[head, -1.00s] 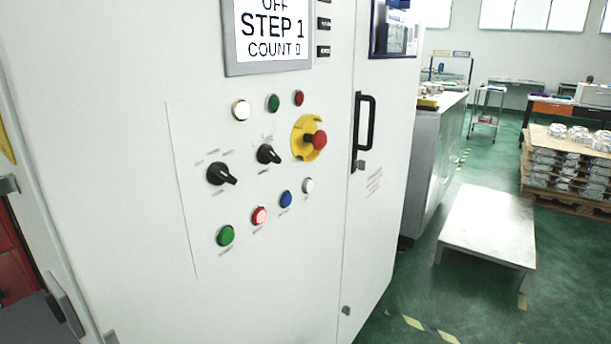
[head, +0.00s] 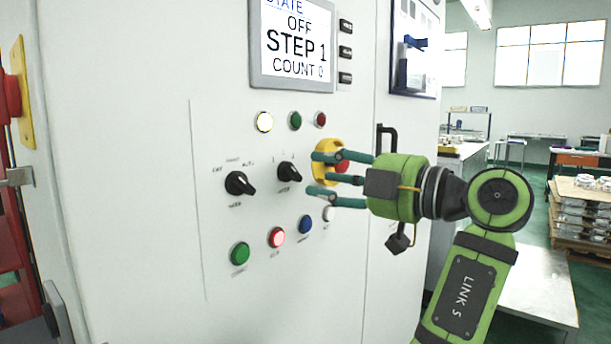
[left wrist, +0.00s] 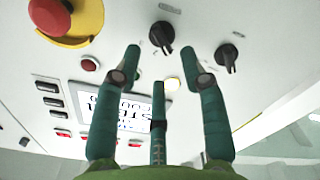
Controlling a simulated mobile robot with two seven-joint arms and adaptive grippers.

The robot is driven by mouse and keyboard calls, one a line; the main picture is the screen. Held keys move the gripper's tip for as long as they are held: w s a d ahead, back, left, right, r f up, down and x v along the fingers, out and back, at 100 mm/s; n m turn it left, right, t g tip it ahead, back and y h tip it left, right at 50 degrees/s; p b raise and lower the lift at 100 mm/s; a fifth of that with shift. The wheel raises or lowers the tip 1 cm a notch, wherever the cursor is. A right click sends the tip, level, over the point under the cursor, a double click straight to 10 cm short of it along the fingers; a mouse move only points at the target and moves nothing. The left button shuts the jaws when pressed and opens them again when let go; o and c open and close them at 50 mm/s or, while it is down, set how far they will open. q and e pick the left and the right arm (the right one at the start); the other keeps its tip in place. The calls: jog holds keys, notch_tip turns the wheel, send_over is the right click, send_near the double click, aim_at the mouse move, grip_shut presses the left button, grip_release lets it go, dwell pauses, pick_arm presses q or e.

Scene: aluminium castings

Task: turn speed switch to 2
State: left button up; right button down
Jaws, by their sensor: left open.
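The speed switch appears to be the right-hand black rotary knob (head: 286,171) on the white control panel. Its markings are too small to read, so I cannot tell its setting. My left gripper (head: 315,174) is open, its green fingers pointing at the panel just right of this knob, in front of the yellow-and-red emergency stop (head: 342,166). In the left wrist view the knob (left wrist: 161,37) shows beyond and between the two upper fingertips (left wrist: 163,54), with nothing held. My right gripper is not in view.
A second black knob (head: 239,184) sits to the left. Lamps and buttons lie above and below, including a green button (head: 240,253) and a lit red one (head: 276,237). A display (head: 294,42) reads OFF, STEP 1, COUNT 0. A black door handle (head: 387,138) is behind my gripper.

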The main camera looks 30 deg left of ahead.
aim_at(305, 172)
pick_arm(q)
jog(key=a, duration=0.5)
jog(key=shift+w, duration=0.25)
jog(key=shift+c, duration=0.4)
jog(key=shift+d, duration=0.1)
grip_shut()
